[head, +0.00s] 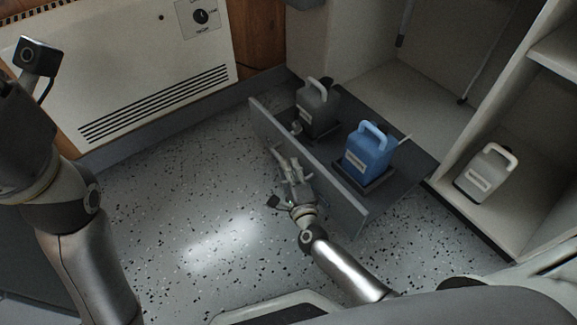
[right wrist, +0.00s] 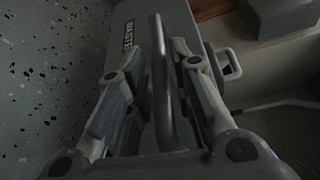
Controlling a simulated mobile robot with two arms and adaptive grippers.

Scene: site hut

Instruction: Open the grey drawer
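The grey drawer (head: 335,183) is pulled well out of the cabinet at the floor, and its inside shows. A grey jug (head: 318,108) and a blue jug (head: 368,150) stand in it. My right gripper (head: 287,163) is at the outer side of the drawer front. In the right wrist view its fingers (right wrist: 160,75) stand on both sides of the upright-looking bar handle (right wrist: 158,50), with narrow gaps showing beside the bar. The front (right wrist: 105,25) carries a label reading WASTE. My left arm (head: 70,190) is at the left; its gripper is out of view.
A white jug (head: 486,173) stands on the cabinet floor right of the drawer. A cream heater (head: 120,65) with a dial is on the wall at the back left. The speckled floor (head: 180,200) left of the drawer is clear.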

